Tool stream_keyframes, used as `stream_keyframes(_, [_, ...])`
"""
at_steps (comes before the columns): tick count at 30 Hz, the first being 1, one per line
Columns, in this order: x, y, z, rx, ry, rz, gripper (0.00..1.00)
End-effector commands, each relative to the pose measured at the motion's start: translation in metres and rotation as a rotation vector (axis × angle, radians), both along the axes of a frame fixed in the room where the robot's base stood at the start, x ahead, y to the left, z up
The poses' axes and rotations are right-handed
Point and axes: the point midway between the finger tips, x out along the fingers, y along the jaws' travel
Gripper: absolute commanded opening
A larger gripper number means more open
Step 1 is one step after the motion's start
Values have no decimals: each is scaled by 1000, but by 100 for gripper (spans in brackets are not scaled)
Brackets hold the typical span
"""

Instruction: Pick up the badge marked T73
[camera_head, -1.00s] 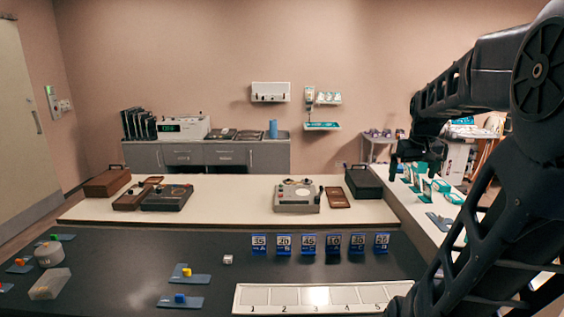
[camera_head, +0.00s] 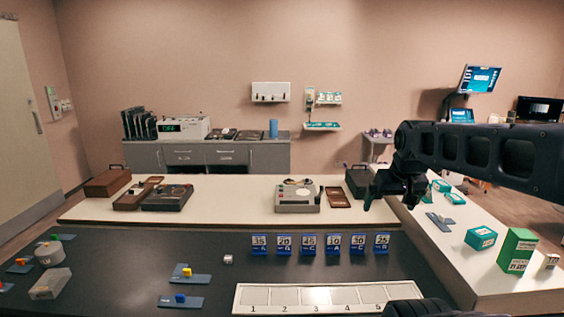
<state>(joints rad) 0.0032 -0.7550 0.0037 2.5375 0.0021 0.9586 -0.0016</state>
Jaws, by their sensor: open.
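Several blue-and-white badge-like cards stand in a row on the dark table, from the leftmost card (camera_head: 260,245) to the rightmost card (camera_head: 382,244). Their large numbers are small and hard to read, and I cannot make out T73 on any of them. My gripper (camera_head: 390,203) is open and empty, fingers pointing down. In the picture it shows above and right of the row, in front of the pale counter and the dark case; its exact height and distance are unclear.
A white tray (camera_head: 245,300) with numbered slots lies at the front. Blue plates with coloured blocks, a small white cube (camera_head: 228,260), a round tub (camera_head: 50,254) and a clear box (camera_head: 50,284) are at left. Green boxes (camera_head: 517,250) stand on the right counter.

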Motion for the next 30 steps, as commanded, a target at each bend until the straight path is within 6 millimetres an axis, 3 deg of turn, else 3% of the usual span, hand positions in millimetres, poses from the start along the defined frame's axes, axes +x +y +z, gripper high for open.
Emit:
stream_keyframes(1, [0, 0, 0, 0, 0, 0, 94])
stream_keyframes(9, [0, 0, 0, 0, 0, 0, 41])
stream_keyframes(10, [0, 0, 0, 0, 0, 0, 38])
stream_keyframes(20, [4, -2, 2, 2, 3, -13, 38])
stream_keyframes(26, [34, -25, 13, 21, 31, -125, 38])
stream_keyframes(30, [65, -53, 21, 43, 58, -243, 38])
